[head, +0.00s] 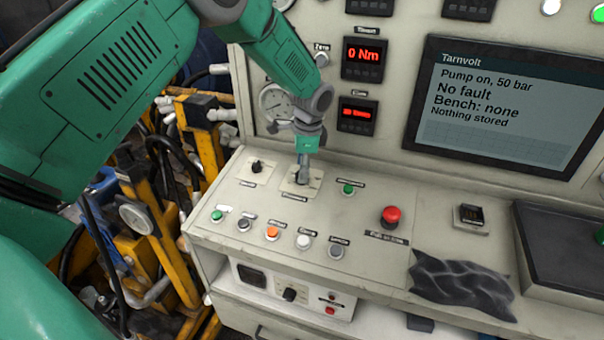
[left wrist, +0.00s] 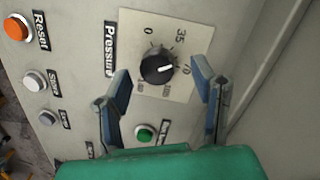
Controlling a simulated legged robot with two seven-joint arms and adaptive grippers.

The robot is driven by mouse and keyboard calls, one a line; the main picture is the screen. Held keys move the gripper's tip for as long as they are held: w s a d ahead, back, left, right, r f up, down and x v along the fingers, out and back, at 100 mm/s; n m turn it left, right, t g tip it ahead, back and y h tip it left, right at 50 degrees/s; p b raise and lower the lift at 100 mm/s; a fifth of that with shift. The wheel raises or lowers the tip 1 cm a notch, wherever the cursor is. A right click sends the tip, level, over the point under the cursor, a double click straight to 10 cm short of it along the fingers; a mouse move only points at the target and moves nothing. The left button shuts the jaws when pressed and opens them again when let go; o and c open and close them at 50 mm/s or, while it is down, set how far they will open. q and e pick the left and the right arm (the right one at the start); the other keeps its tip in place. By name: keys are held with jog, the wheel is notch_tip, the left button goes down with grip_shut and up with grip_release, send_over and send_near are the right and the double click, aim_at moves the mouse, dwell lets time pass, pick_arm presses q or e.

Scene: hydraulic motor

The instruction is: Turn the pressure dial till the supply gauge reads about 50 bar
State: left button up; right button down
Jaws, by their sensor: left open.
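The pressure dial (left wrist: 158,68) is a black knob with a white pointer on a cream scale plate marked from 0 upward. The pointer lies between the 35 and 70 marks. My left gripper (left wrist: 160,70) is open, with one blue-padded finger on each side of the dial and gaps to the knob. In the head view my left gripper (head: 303,176) points down over the dial's plate (head: 316,183) and mostly hides the knob. A round gauge (head: 275,101) on the upright panel is partly covered by my arm; its reading is too small to tell. The screen (head: 505,105) reads "Pump on, 50 bar" and "No fault".
Another black knob (head: 257,167) stands left of the dial. A green button (head: 348,188) is close on its right. Several buttons line the desk's front, with a red emergency button (head: 391,216) further right. A dark cloth (head: 460,284) lies on the desk.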

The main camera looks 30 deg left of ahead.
pick_arm(q)
notch_tip(320, 180, up, 10)
jog(key=d, duration=0.1)
jog(key=shift+f, duration=0.2)
jog(key=shift+s, duration=0.15)
